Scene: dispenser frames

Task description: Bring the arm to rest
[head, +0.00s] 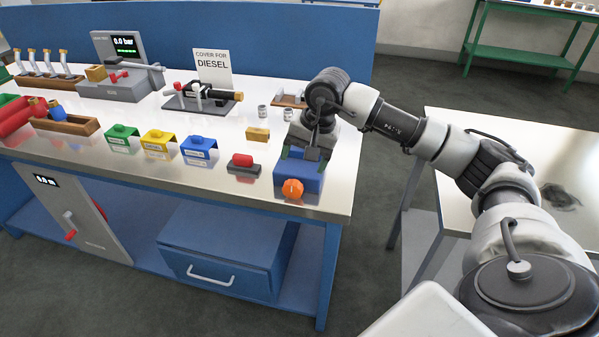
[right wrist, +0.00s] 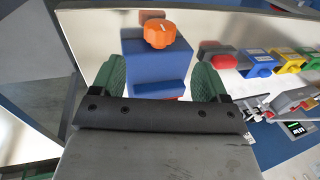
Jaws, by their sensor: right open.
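My right arm (head: 425,140) reaches in from the right to the bench's front right corner. My right gripper (head: 307,153) is open and points down at a blue box (head: 288,180) with an orange knob (head: 292,188) on its front. In the right wrist view the two green fingers (right wrist: 160,78) stand apart, with the blue box (right wrist: 150,58) showing between and beyond them and the orange knob (right wrist: 159,33) at its far side. I cannot tell whether the fingers touch the box. My left gripper is not in view.
On the bench (head: 330,205), a red-topped block (head: 243,165), blue (head: 200,150), yellow (head: 158,145) and green (head: 121,140) covers stand left of the box. A yellow block (head: 257,134) lies behind. A metal table (head: 520,140) is at right, beneath my arm.

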